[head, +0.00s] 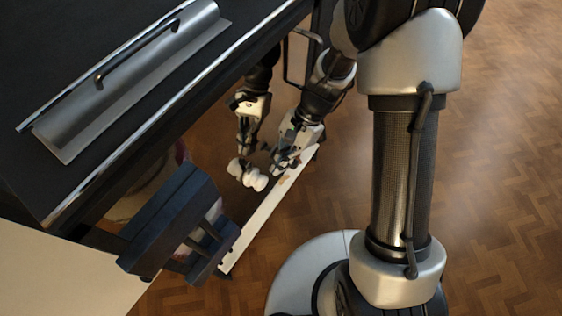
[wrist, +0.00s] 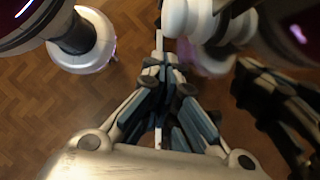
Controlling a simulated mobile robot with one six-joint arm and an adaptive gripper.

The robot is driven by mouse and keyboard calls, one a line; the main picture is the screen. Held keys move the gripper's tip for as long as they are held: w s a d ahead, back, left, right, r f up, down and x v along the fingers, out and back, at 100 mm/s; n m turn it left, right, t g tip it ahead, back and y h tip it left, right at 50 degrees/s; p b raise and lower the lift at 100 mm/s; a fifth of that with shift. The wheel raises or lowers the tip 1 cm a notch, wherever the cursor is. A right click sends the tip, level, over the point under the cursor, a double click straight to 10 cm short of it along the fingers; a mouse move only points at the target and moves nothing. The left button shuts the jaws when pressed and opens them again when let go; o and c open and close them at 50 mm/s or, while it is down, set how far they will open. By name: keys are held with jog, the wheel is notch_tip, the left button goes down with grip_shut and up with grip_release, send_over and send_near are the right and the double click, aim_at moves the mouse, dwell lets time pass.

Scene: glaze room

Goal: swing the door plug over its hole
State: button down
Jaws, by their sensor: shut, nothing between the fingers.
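A stubby white rounded piece (head: 247,174) sits just left of my gripper in the head view. It looks like the door plug, though its exact form is hard to make out. My gripper (head: 276,168) is low beside a long narrow pale strip (head: 262,222), probably an edge of the door. In the wrist view my gripper (wrist: 160,72) is shut and empty, its fingertips together by a thin pale edge (wrist: 159,42). I cannot tell whether they touch it. The hole is not visible.
A dark cabinet top (head: 70,60) with a curved metal piece and handle (head: 135,80) fills the upper left. A dark blue-grey block (head: 172,222) juts out below it. The wooden parquet floor (head: 500,180) is open to the right.

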jog(key=v, duration=1.2)
jog(key=shift+a+r, duration=0.1)
